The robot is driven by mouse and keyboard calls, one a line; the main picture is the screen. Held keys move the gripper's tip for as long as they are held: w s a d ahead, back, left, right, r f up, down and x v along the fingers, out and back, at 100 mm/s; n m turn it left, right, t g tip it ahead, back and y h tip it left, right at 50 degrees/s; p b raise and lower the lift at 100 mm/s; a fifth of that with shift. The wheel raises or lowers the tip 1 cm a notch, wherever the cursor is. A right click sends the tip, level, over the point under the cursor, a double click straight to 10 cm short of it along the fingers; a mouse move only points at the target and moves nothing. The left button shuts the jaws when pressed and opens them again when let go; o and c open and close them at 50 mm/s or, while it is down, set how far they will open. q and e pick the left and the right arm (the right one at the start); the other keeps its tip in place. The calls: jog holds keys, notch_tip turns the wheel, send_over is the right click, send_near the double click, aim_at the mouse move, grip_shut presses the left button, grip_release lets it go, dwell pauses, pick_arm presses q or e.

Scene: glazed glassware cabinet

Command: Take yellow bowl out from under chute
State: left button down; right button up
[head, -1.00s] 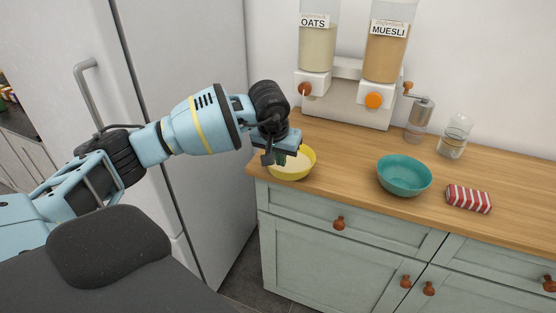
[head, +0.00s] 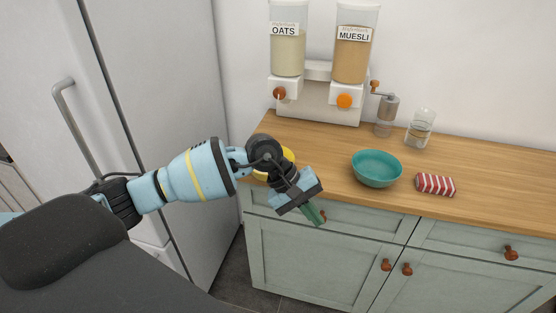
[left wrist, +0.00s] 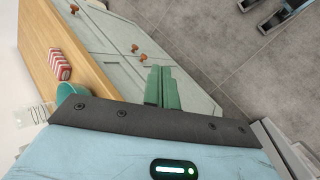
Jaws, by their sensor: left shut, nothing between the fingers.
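The yellow bowl (head: 289,154) stands on the wooden counter near its left end, in front of and below the oats chute (head: 279,93). In the head view my left wrist hides most of it, and only parts of its rim and wall show. My left gripper (head: 315,216) is shut and empty, in front of the counter edge by the drawer front, to the right of and lower than the bowl. Its green fingers also show together in the left wrist view (left wrist: 162,88), apart from any object. My right gripper is not in view.
A teal bowl (head: 376,170), a red-and-white striped packet (head: 436,184), a glass (head: 420,130) and a hand grinder (head: 386,115) stand to the right. The muesli dispenser (head: 353,52) stands behind. A fridge (head: 170,110) is at the left. Cabinet knobs (head: 386,265) stick out in front.

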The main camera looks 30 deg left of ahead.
pick_arm(q)
jog(key=s+d+r+n+t+h, duration=0.1)
jog(key=s+d+n+t+h, duration=0.15)
jog(key=d+n+h, duration=0.5)
jog(key=s+d+n+t+h, duration=0.1)
jog(key=s+d+n+h, duration=0.25)
jog(key=n, duration=0.65)
jog(key=s+a+f+n+t+y, duration=0.2)
jog(key=a+f+n+t+y, duration=0.3)
jog(key=n, duration=1)
jog(key=s+a+f+n+t+y, duration=0.25)
jog(key=f+n+t+y, duration=0.4)
jog(key=n, duration=0.85)
jog(key=s+a+f+n+g+y, duration=0.2)
jog(key=s+a+f+n+g, duration=0.1)
jog(key=s+f+n, duration=0.4)
jog(key=s+a+f+n+g+y, duration=0.3)
jog(key=s+a+f+n+g, duration=0.1)
jog(key=s+f+n, duration=0.4)
jog(key=shift+s+a, duration=0.25)
jog(key=shift+s, duration=0.2)
